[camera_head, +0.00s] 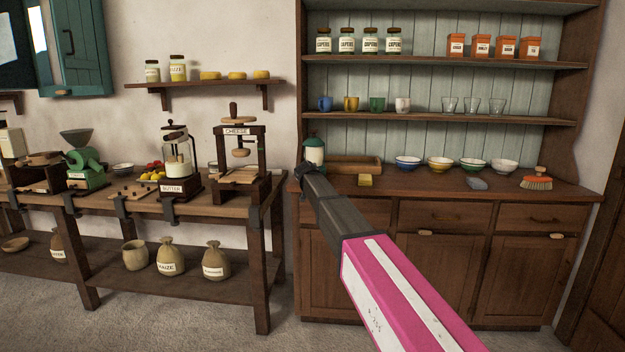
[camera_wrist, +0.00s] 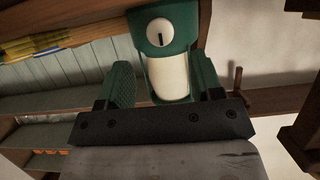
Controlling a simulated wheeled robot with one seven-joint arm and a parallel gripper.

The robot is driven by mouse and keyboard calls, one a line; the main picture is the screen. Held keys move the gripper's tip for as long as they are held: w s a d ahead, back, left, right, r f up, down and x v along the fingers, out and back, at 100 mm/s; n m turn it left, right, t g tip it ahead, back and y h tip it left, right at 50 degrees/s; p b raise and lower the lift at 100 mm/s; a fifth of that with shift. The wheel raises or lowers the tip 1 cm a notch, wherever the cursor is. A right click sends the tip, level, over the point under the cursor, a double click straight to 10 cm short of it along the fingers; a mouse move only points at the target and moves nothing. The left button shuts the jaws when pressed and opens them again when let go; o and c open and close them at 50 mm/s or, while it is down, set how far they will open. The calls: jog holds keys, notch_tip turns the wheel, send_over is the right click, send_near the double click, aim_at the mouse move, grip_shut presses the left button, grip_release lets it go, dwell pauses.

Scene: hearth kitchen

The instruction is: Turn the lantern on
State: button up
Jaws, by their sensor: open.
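The lantern (camera_head: 314,154) stands on the dresser counter at its left end, with a green cap and a pale glass body. My gripper (camera_head: 306,178) is directly in front of it and hides its lower part. In the wrist view, which is upside down, the lantern (camera_wrist: 167,78) fills the middle. Its green base carries a round white dial (camera_wrist: 160,32) with a black mark. My gripper (camera_wrist: 165,88) is open, with one finger on either side of the pale body. I cannot tell whether the fingers touch it.
The cheese press (camera_head: 240,165) stands on the workbench to the left. Shelves hang above the counter.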

jog(key=x, duration=0.6)
jog(key=shift+w+f, duration=0.15)
jog(key=shift+w, duration=0.1)
jog(key=c, duration=0.9)
